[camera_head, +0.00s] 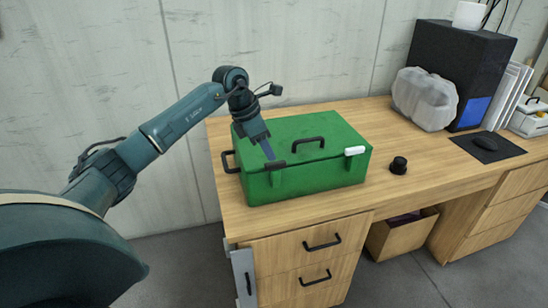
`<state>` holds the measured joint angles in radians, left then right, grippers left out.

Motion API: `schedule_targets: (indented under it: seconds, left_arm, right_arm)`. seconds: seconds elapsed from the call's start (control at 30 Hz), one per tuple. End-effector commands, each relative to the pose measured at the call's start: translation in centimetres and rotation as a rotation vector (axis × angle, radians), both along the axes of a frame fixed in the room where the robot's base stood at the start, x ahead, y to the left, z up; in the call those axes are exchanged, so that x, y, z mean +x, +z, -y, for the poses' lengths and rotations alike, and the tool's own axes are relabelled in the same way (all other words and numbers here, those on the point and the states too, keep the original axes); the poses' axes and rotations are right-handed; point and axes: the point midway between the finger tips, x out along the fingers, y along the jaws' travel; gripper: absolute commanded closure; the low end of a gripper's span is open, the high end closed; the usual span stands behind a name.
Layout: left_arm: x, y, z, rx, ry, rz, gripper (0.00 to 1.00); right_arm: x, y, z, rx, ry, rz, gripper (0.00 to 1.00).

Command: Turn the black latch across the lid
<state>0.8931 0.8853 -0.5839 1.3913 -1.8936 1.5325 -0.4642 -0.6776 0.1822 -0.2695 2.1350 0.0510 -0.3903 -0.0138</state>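A green box (325,177) with a closed lid (302,127) stands on the wooden desk. The black latch (275,166) is at the front left of the lid, lying lengthwise along the front edge. A white latch (355,151) is at the front right. A black handle (308,142) is on top of the lid. My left gripper (269,154) points down over the front left of the lid, its fingertip just above or at the black latch; I cannot tell whether they touch. Its finger opening cannot be made out. My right gripper is not in view.
The desk (420,160) has free room right of the box, apart from a small black knob-like object (398,166). A cloudy plastic container (424,98), a black computer case (455,70) and a mouse (485,143) on a mat stand farther right. A wall is behind.

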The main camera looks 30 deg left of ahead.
Motion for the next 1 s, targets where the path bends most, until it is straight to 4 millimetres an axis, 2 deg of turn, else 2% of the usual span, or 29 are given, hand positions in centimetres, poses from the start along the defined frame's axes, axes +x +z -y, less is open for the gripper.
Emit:
schedule_targets:
  seconds: [0.1,0.3,0.67,1.0]
  left_arm:
    - [0.6,-2.0,0.6,-0.001,-0.001,-0.003,0.64]
    - [1.3,-4.0,1.1,-0.002,0.0,-0.001,0.64]
    - [1.4,-4.5,1.2,0.0,-0.001,0.001,0.64]
    - [1.4,-4.5,1.2,-0.001,0.0,0.001,0.91]
  right_arm:
    - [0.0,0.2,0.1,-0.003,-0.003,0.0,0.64]
    - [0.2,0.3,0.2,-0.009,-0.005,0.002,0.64]
    - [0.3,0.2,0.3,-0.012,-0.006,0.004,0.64]
    - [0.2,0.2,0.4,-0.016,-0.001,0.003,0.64]
